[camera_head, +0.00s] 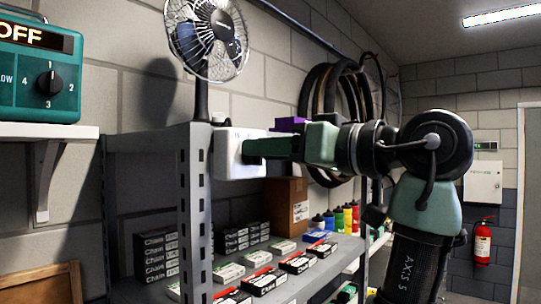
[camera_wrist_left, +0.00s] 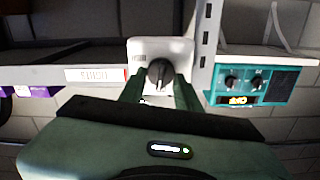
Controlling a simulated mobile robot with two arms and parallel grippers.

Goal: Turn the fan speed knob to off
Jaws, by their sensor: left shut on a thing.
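A desk fan (camera_head: 205,40) with a wire cage stands on top of the grey shelf rack. A white control box (camera_head: 236,160) is at the front of the rack's top, below the fan; it also shows in the left wrist view (camera_wrist_left: 180,47). A dark round knob (camera_wrist_left: 159,73) with a light pointer line sits on its face. My left gripper (camera_head: 247,148) reaches the box from the right in the head view. Its two fingers are on either side of the knob and shut on it. Markings around the knob are too small to read. My right gripper is not seen.
A teal unit (camera_head: 40,72) with an "OFF" display and a numbered dial stands on a white wall shelf (camera_head: 50,131) at left. Shelf goods, including a cardboard box (camera_head: 286,207), sit below my arm. A fire extinguisher (camera_head: 483,243) hangs at right.

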